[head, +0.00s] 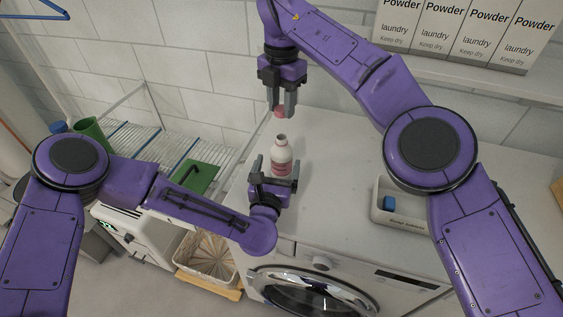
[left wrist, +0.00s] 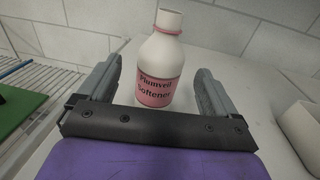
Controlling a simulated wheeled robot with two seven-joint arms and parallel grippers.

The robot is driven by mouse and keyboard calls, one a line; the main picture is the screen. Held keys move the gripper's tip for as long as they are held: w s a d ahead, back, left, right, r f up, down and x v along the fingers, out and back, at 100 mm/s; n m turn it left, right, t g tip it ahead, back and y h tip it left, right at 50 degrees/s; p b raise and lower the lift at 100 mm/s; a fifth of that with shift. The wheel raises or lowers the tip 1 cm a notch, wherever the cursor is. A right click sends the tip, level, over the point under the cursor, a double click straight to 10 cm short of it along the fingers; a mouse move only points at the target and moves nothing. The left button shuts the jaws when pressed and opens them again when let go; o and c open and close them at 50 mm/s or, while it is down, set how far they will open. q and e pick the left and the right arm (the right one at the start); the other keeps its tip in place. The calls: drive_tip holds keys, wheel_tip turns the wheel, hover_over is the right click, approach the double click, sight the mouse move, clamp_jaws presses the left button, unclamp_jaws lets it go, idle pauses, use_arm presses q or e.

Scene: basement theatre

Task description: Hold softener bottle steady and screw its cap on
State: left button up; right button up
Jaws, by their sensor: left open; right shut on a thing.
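The softener bottle (head: 281,157) is white with a pink label and stands upright on the white worktop (head: 335,190). Its neck is open at the top. In the left wrist view the bottle (left wrist: 162,65) stands between the fingers, with a gap on each side. My left gripper (head: 274,176) is open around the lower part of the bottle; it also shows in the left wrist view (left wrist: 157,95). My right gripper (head: 281,110) is shut on the pink cap (head: 279,112) and holds it above the bottle's neck, apart from it.
A cream tray (head: 400,217) with a blue item stands at the right of the worktop. Several powder boxes (head: 443,28) stand on a shelf behind. A wire drying rack (head: 150,150) with a green item is at the left. A washing machine (head: 320,285) is below.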

use_arm(q)
drive_tip(key=w, duration=0.3)
drive_tip(key=w+d, duration=0.1)
drive_tip(key=w, duration=0.2)
drive_tip(key=shift+d+r, duration=0.15)
drive_tip(key=shift+d, duration=0.05)
use_arm(e)
drive_tip(key=shift+s+r, duration=0.2)
drive_tip(key=shift+s, duration=0.1)
use_arm(q)
drive_tip(key=shift+w, duration=0.45)
use_arm(e)
drive_tip(key=shift+w, duration=0.1)
use_arm(q)
drive_tip(key=shift+s, duration=0.1)
drive_tip(key=c, duration=1.5)
use_arm(e)
hover_over(282, 136)
drive_tip(key=shift+f, duration=2.5)
drive_tip(key=shift+f, duration=0.9)
